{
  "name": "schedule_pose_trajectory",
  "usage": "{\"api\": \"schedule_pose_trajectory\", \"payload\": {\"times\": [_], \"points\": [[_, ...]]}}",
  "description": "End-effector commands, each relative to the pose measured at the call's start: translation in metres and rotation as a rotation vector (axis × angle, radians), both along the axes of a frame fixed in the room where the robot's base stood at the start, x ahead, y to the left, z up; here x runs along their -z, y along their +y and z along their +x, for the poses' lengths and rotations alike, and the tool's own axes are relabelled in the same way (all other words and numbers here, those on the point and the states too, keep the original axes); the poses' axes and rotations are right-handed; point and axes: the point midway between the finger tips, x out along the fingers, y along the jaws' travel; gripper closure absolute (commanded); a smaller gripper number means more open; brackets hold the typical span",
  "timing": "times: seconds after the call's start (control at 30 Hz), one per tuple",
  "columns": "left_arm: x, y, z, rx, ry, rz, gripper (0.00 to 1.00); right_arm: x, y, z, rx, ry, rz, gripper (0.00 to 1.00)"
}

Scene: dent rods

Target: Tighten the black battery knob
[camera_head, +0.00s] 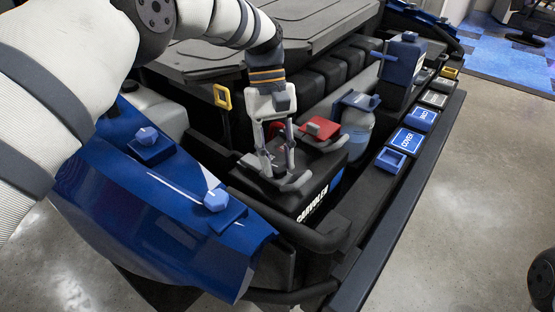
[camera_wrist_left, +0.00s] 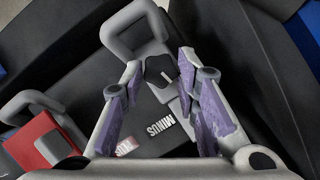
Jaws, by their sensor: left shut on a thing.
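The black battery (camera_head: 318,187) sits in the engine bay, with white lettering on its front and grey clamp handles on top. In the left wrist view the black knob (camera_wrist_left: 158,68) sits on the grey clamp (camera_wrist_left: 124,38) close to the word MINUS. My left gripper (camera_head: 278,170) reaches down onto the battery top from above. Its purple-padded fingers stand on both sides of the knob and are shut on it. In the head view the fingers largely hide the knob. My right gripper is not in view.
A red terminal cover (camera_head: 319,128) with its own grey handle is beside the gripper. A clear reservoir with a blue cap (camera_head: 357,100) stands behind. A blue fender panel (camera_head: 160,205) with knobs is at left.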

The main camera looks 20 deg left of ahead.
Motion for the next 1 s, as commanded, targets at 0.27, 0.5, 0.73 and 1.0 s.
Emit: {"api": "schedule_pose_trajectory", "payload": {"times": [0.27,0.5,0.73,1.0], "points": [[0.0029,-0.0011,0.0003,0.148,0.003,0.001,0.99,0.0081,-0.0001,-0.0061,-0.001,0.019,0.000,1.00],[0.0018,-0.0018,0.0004,0.209,0.003,0.001,0.99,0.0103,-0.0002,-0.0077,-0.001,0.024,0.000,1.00],[0.0013,-0.0019,0.0002,0.224,0.003,0.001,0.99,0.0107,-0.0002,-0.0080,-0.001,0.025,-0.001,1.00],[0.0013,-0.0019,0.0002,0.224,0.003,0.000,0.99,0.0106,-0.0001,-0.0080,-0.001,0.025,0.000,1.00]]}}
